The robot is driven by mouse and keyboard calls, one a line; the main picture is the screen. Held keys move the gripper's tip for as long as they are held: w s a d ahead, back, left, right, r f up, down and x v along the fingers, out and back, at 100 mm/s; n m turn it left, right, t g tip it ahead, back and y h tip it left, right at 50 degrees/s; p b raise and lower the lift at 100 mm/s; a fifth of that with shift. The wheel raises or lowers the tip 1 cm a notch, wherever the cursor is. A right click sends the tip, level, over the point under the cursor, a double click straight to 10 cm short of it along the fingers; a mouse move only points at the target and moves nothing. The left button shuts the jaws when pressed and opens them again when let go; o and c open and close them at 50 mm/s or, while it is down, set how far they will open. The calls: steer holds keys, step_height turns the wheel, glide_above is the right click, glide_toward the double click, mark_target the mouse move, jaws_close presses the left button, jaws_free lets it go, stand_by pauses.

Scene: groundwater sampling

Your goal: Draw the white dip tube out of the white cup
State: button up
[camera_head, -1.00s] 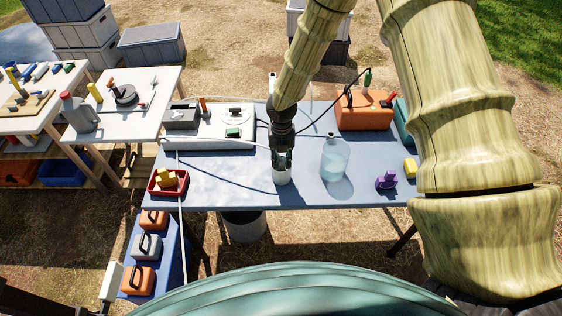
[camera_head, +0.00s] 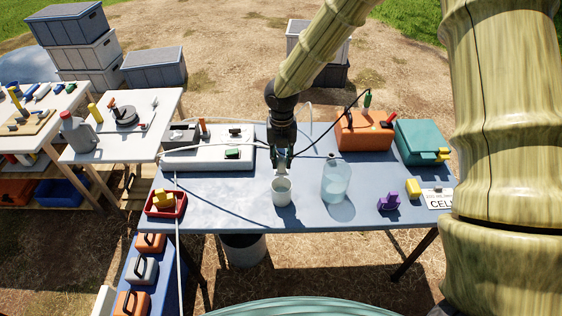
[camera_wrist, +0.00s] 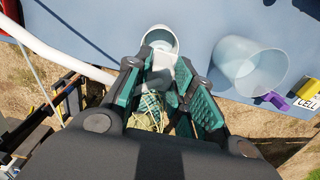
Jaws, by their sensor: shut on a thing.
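The white cup (camera_head: 281,191) stands upright near the table's front edge, and its open mouth shows in the wrist view (camera_wrist: 160,37). My gripper (camera_head: 281,157) is above the cup, pointing down. It is shut on the white dip tube, whose pale end piece (camera_wrist: 161,61) shows between the fingers in the wrist view. The tube's lower end appears just above the cup's rim; I cannot tell whether its tip is clear of it. A white hose (camera_wrist: 62,60) runs in from the left towards the gripper and goes out of sight behind the fingers.
A clear bottle (camera_head: 336,180) stands close to the right of the cup. A purple piece (camera_head: 389,202) and a yellow block (camera_head: 413,188) lie farther right. A red tray (camera_head: 166,205) is at the left. A white pump box (camera_head: 222,152) and an orange case (camera_head: 363,134) stand behind.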

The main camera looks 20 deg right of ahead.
steer(key=shift+r+p, duration=2)
steer(key=shift+r, duration=0.25)
steer(key=shift+f, duration=0.1)
